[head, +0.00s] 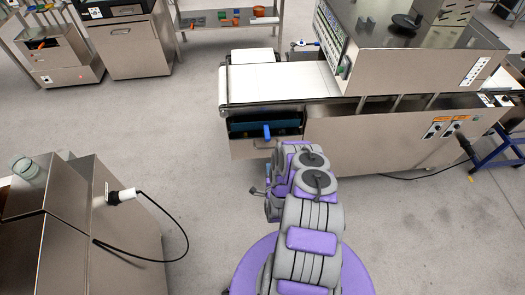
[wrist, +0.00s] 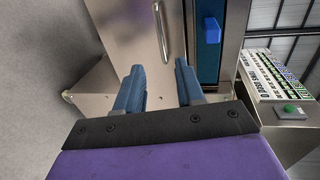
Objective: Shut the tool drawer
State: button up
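The tool drawer (head: 243,149) is in the near side of the steel conveyor machine in the head view. It stands open, with a dark blue interior and a blue object (head: 266,131) showing above its front. Its steel front also shows in the wrist view (wrist: 125,28), with a bar handle (wrist: 161,32); the blue object (wrist: 211,30) is to the right. My gripper (wrist: 159,66) is open and empty, its two blue fingers apart and pointing toward the drawer front. No contact is visible. In the head view my arm hides most of the gripper.
The machine's white conveyor belt (head: 280,83) lies above the drawer. A steel machine (head: 120,225) with a plugged black cable stands at the left front. A shelf (head: 228,20) and other machines are at the back. The grey floor left of the drawer is clear.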

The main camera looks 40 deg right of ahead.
jog(key=a+b+x, duration=0.1)
jog(key=b+x, duration=0.2)
jog(key=x, duration=1.1)
jog(key=shift+w, duration=0.4)
jog(key=shift+r, duration=0.15)
jog(key=shift+c, duration=0.7)
jog(key=shift+d, duration=0.1)
jog(key=shift+c, duration=0.6)
jog(key=shift+d+f, duration=0.3)
jog(key=shift+d, duration=0.5)
grip_shut()
jog(key=shift+a, duration=0.55)
